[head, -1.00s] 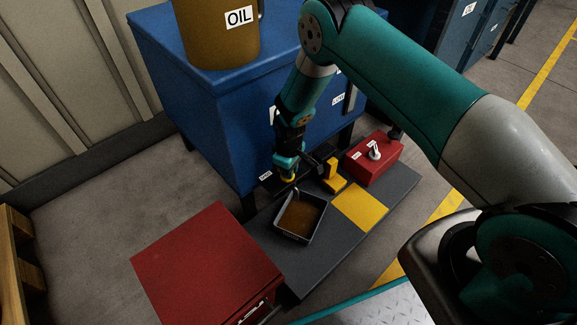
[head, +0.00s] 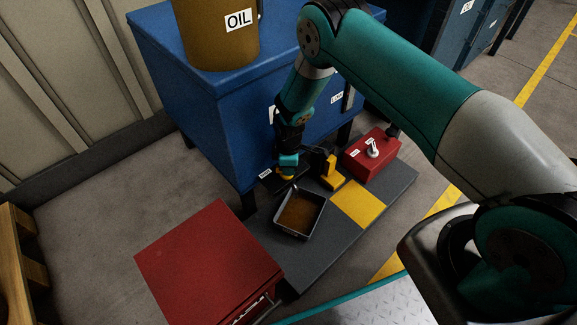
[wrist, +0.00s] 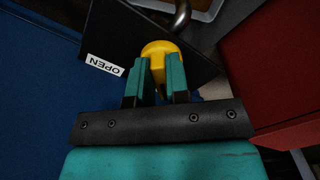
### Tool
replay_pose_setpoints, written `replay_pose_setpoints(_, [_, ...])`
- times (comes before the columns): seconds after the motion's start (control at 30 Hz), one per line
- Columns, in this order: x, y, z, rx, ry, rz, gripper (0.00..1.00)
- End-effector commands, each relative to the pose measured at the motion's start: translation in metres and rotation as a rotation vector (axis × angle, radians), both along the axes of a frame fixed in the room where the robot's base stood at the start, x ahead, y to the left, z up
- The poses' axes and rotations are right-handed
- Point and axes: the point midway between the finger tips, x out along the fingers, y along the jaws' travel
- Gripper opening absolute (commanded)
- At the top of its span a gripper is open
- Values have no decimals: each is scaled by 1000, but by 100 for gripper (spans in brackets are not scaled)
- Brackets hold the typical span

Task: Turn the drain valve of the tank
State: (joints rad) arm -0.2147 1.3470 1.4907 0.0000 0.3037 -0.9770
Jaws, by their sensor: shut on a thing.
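The blue tank (head: 225,130) stands at the upper middle of the head view. A metal spout (wrist: 182,14) is beside the plate. The fingers hide part of the handle.
A grey tray (head: 292,235) with brown liquid sits below the spout on a dark mat (head: 345,228) with a yellow patch. A red box (head: 375,157) with a lever stands to the right. A red cabinet (head: 205,260) is at the front left.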

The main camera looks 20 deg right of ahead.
Motion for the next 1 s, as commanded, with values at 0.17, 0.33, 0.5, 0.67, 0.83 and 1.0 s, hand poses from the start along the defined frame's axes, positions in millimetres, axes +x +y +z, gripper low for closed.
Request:
replay_pose_setpoints(0.17, [0,0,0,0,0,4,0])
replay_pose_setpoints(0.33, [0,0,0,0,0,4,20])
replay_pose_setpoints(0.5, [0,0,0,0,0,3,42])
replay_pose_setpoints(0.67, [0,0,0,0,0,2,42])
replay_pose_setpoints(0.83, [1,0,13,1,-1,2,42])
replay_pose_setpoints(1.0, [1,0,49,1,-3,2,42])
